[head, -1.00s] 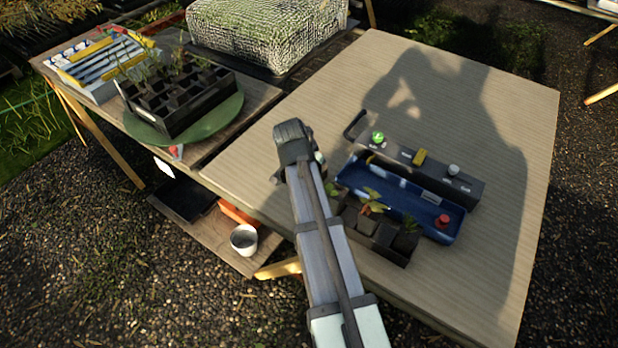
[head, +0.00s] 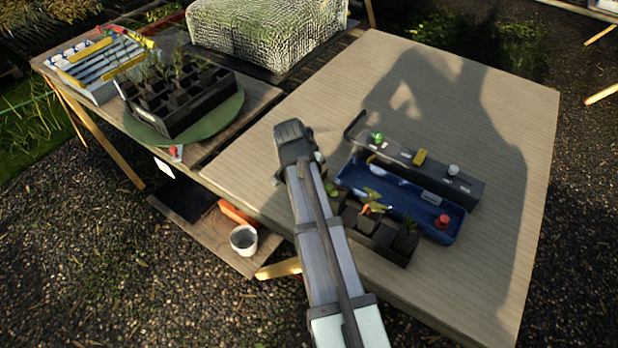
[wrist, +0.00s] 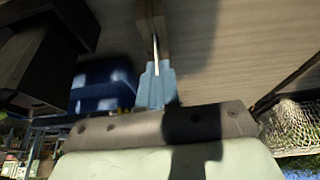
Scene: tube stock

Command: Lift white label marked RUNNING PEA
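In the wrist view the light blue fingers of my gripper (wrist: 158,84) are close together. A thin white strip (wrist: 156,55) stands out from between them, seen edge-on; it looks like a label, but no lettering shows. In the head view my gripper's wrist (head: 294,142) is over the near left part of the big table (head: 470,95), and my arm hides the fingertips. Small white labels (head: 406,152) sit on the dark box, too small to read. A white card (head: 164,169) shows below the left table's edge.
A dark box with green, yellow and white knobs (head: 453,170), a blue tray (head: 440,232) with a red knob, and a dark planter (head: 385,248) stand right of my arm. A seedling tray (head: 190,122) is on the left table. The big table's far part is clear.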

